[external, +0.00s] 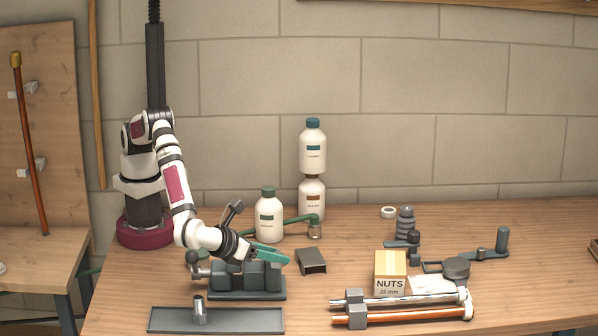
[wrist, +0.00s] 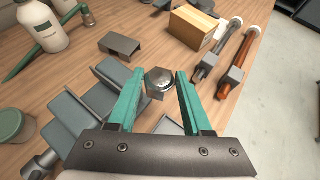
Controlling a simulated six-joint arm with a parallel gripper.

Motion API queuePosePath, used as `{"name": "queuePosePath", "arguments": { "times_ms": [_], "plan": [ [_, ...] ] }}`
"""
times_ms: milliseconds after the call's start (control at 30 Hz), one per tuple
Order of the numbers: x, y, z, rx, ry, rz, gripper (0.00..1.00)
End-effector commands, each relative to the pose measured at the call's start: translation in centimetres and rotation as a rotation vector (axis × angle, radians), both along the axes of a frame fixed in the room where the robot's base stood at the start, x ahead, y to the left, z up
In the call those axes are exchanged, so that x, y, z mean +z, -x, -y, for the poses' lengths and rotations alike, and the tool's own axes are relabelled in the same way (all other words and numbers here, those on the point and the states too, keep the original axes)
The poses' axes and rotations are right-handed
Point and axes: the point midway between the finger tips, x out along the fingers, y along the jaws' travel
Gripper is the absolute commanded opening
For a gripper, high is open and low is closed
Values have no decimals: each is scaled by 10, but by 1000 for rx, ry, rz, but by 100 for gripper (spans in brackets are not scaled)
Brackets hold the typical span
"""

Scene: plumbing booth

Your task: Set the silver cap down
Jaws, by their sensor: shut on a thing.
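The silver cap (wrist: 158,79) is a shiny piece with a hexagonal top, seen in the wrist view between the teal fingertips. My gripper (wrist: 161,76) is shut on it. In the external view my gripper (external: 286,260) is over the right end of the grey vise (external: 246,276), pointing right and slightly down. The cap cannot be made out there. In the wrist view the vise (wrist: 92,98) lies below and left of the fingers. I cannot tell how high the cap is above what lies under it.
A dark open channel block (external: 311,261) stands just right of my gripper. A grey tray (external: 240,320) with an upright metal cylinder (external: 199,311) lies in front. Bottles (external: 269,215) stand behind. The NUTS box (external: 390,273) and pipes (external: 400,309) lie to the right.

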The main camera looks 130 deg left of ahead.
Motion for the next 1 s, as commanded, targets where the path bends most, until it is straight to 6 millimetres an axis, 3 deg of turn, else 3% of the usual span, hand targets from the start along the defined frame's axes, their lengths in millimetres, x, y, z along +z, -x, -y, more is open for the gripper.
{"name": "queuePosePath", "arguments": {
  "times_ms": [133, 267, 467, 567, 700, 800, 900, 1000],
  "plan": [
    [2, 0, -3, 4, 0, 0, 0],
    [4, -4, -36, 25, -1, 0, 0],
    [10, -4, -134, 75, 0, 0, 0],
    [12, 7, -196, 101, 0, -1, 0],
    [12, 40, -286, 132, 2, -2, 0],
    [9, 70, -335, 144, 2, -3, 0],
    [6, 95, -366, 153, 3, -2, 0],
    [4, 111, -382, 156, 3, -1, 0]
  ]
}}
